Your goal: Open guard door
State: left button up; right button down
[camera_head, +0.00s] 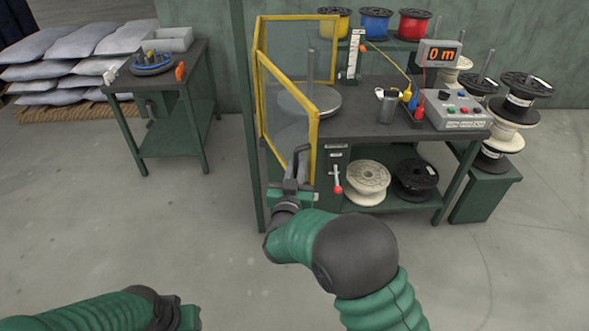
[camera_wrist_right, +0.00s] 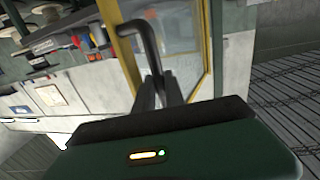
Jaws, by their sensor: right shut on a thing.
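The guard door (camera_head: 288,108) is a clear panel in a yellow frame at the left end of the bench. It stands at an angle, its near edge reaching toward me past the bench's front. The door also shows in the right wrist view (camera_wrist_right: 207,50). My right gripper (camera_head: 298,168) is at the lower near edge of the door. In the right wrist view its fingers are shut on the dark bent door handle (camera_wrist_right: 150,45). My left arm is at the bottom left of the head view, and its fingertips cannot be seen.
Behind the door, a turntable with a post (camera_head: 310,100) stands on the bench (camera_head: 360,130). A red-knobbed lever (camera_head: 337,182) is close right of my right gripper. Spools (camera_head: 367,182) lie on the lower shelf. A side table (camera_head: 165,82) stands left, with open floor before it.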

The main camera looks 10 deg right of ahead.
jog(key=shift+a+r, duration=0.25)
jog(key=shift+a, duration=0.15)
jog(key=shift+w+d, duration=0.1)
jog(key=shift+d, duration=0.05)
jog(key=c, duration=1.8)
grip_release()
jog(key=o, duration=0.4)
jog(key=shift+w+f, duration=0.15)
jog(key=shift+f, duration=0.05)
jog(key=shift+a, duration=0.25)
jog(key=shift+d, duration=0.15)
